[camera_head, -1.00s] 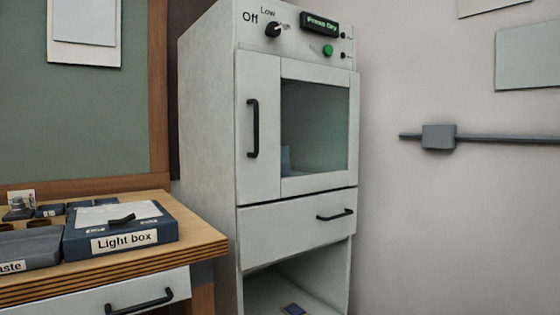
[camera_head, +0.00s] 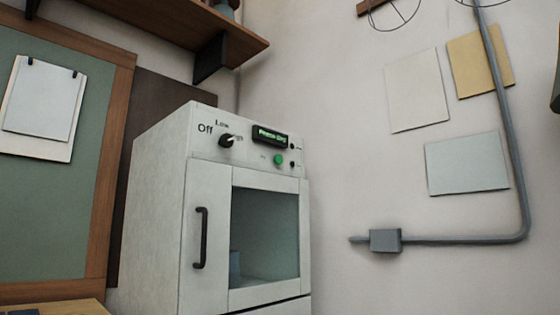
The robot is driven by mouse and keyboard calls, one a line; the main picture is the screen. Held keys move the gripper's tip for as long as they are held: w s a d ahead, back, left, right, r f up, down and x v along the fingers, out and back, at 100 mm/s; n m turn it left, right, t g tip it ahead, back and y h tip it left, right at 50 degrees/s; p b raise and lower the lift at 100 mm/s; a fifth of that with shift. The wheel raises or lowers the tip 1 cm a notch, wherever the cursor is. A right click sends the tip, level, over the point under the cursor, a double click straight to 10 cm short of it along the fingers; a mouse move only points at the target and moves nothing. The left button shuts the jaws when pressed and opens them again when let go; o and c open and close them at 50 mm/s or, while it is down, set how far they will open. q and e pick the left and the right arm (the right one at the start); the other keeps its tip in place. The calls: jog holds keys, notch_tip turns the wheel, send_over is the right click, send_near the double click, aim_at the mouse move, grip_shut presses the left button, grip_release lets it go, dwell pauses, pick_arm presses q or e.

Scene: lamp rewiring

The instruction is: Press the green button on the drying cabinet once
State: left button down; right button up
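The drying cabinet (camera_head: 160,200) is a tall pale unit left of the middle, with its control panel along the top front. The green button (camera_head: 278,160) is small and round, below the lit display (camera_head: 270,135), which seems to read "Press Dry". A black knob (camera_head: 227,141) sits left of the display, with "Off" and "Low" marked near it. The cabinet door with its glass window (camera_head: 265,235) and black handle (camera_head: 201,238) looks shut. Neither of my grippers is in view.
A wooden shelf (camera_head: 180,25) with a dark bracket hangs above the cabinet. A grey conduit with a box (camera_head: 385,241) runs along the right wall, near pinned sheets (camera_head: 467,164). A wooden bench corner (camera_head: 60,307) shows at bottom left.

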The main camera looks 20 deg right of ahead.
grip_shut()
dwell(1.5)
